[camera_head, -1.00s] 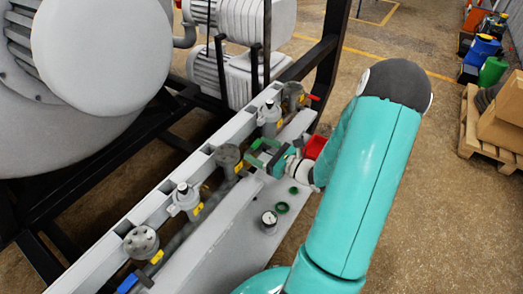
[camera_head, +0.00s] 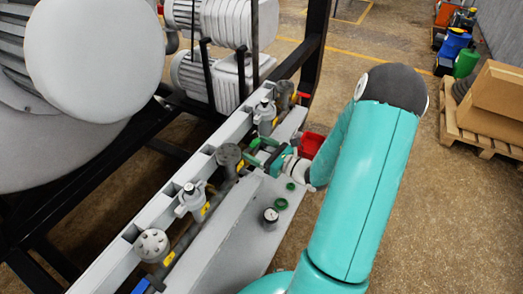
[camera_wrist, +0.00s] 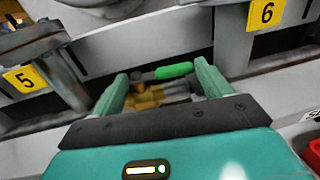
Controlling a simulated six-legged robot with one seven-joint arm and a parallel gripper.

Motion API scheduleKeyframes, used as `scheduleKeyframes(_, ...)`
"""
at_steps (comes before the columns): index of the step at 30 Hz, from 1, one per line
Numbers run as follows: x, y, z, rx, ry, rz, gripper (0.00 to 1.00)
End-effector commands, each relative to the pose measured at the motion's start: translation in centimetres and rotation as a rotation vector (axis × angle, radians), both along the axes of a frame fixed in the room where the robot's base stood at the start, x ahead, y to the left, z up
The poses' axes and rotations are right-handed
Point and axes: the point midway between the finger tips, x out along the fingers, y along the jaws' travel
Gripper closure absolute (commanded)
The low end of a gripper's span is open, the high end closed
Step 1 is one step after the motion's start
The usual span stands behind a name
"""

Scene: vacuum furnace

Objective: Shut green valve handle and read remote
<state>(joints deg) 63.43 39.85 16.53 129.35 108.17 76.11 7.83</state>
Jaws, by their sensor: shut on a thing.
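The green valve handle (camera_wrist: 174,70) shows in the wrist view, lying crosswise at the brass-coloured valve (camera_wrist: 150,95), between yellow labels 5 and 6. My gripper (camera_wrist: 163,87) has its two green fingers on either side of the handle and valve, shut on the handle. The exact contact is hard to see. In the head view my gripper (camera_head: 264,155) reaches the pipe row on the grey frame, and the handle cannot be told apart from the green fingers. I cannot identify a remote in either view.
A dial gauge (camera_head: 270,216) and green rings (camera_head: 281,204) sit on the grey panel beside my arm. A red box (camera_head: 311,144) is close behind my wrist. Several grey valve bodies (camera_head: 192,200) line the frame. A pallet with cardboard boxes (camera_head: 500,95) stands right, on open floor.

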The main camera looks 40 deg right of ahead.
Motion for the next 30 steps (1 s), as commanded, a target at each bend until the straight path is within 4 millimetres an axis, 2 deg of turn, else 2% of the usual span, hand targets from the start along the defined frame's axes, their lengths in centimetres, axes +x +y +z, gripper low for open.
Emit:
scheduleKeyframes(11, 0.2, 0.0, 0.0, 0.001, 0.000, 0.006, 0.64)
scheduleKeyframes(12, 0.2, 0.0, 0.0, 0.001, -0.001, 0.006, 0.15)
scheduleKeyframes(14, 0.2, 0.0, 0.0, 0.001, -0.001, 0.005, 0.03)
scheduleKeyframes(15, 0.2, 0.0, 0.0, 0.001, -0.001, 0.005, 0.01)
scheduleKeyframes(25, -0.2, -0.1, 0.0, 0.001, -0.001, 0.001, 0.01)
scheduleKeyframes(30, -2.3, -0.9, 0.0, 0.001, 0.001, -0.002, 0.01)
